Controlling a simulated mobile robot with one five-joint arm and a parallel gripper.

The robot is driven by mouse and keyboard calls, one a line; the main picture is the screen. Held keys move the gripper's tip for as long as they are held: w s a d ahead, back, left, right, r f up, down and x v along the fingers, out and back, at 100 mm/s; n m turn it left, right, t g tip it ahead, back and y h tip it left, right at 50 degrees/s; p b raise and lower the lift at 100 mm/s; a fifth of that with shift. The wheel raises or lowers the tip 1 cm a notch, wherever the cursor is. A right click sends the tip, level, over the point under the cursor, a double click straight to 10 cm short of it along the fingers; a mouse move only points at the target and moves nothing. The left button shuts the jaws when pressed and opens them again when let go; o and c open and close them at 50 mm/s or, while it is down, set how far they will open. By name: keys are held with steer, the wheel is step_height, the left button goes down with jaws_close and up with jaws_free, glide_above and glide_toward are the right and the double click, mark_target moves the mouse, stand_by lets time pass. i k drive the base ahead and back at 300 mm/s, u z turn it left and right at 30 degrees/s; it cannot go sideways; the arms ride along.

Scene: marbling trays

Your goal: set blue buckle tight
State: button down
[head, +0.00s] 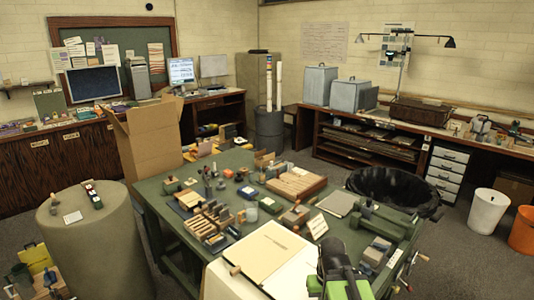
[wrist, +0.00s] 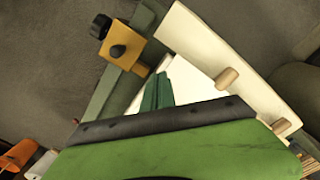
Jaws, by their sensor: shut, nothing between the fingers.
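No blue buckle can be made out for certain. My gripper (head: 340,272) is at the bottom of the head view, by the near side of the table. It is shut and holds nothing. In the wrist view a broad green part with a black edge fills the lower half and hides what lies below it.
A pale board (head: 262,252) lies at the table's near edge. The wrist view shows an orange block (wrist: 122,48) with black knobs and a cream panel with wooden pegs (wrist: 228,78). A drum (head: 95,240) stands left. A black tub (head: 415,190) stands right.

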mark_target(386, 248)
steer(key=z, duration=0.6)
steer(key=k, duration=0.1)
steer(key=u, duration=3.05)
steer(key=k, duration=1.3)
steer(key=z, duration=1.55)
steer(key=i, duration=1.05)
steer(key=u, duration=0.15)
